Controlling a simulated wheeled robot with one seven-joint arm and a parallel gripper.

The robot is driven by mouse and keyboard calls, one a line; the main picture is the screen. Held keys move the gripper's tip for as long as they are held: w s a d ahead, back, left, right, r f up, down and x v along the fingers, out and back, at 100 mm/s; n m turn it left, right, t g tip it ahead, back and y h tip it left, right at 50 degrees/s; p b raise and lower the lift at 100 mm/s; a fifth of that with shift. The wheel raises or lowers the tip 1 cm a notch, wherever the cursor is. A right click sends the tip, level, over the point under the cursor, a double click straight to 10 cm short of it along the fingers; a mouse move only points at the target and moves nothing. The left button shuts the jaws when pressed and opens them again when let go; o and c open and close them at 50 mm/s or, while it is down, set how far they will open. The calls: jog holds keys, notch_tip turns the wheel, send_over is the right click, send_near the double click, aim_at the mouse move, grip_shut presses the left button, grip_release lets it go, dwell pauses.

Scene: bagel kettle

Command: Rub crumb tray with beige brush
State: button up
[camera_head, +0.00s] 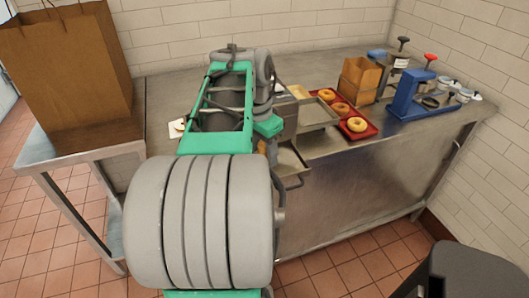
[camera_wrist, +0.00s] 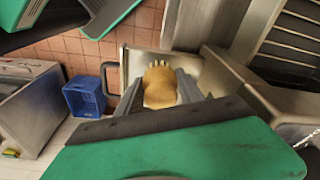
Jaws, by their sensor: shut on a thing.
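The beige brush (camera_wrist: 160,92) is held between the two grey fingers of my gripper (camera_wrist: 160,80) in the wrist view. Its pale bristles point away from the gripper, over the light metal crumb tray (camera_wrist: 190,62). I cannot tell whether the bristles touch the tray.
A red tray (camera_head: 371,131) with several bagels stands on the metal counter (camera_head: 350,170), right of the grey appliance (camera_head: 284,118). Behind are a small brown box (camera_head: 358,80) and a blue press (camera_head: 407,92). A big paper bag (camera_head: 70,70) stands left. A blue bin (camera_wrist: 85,97) is below.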

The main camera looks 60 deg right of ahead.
aim_at(264, 144)
jog(key=shift+r+p, duration=1)
jog(key=shift+r, duration=0.65)
notch_tip(264, 144, up, 3)
jog(key=p, duration=0.2)
jog(key=shift+r+p, duration=0.1)
jog(key=shift+p, duration=0.25)
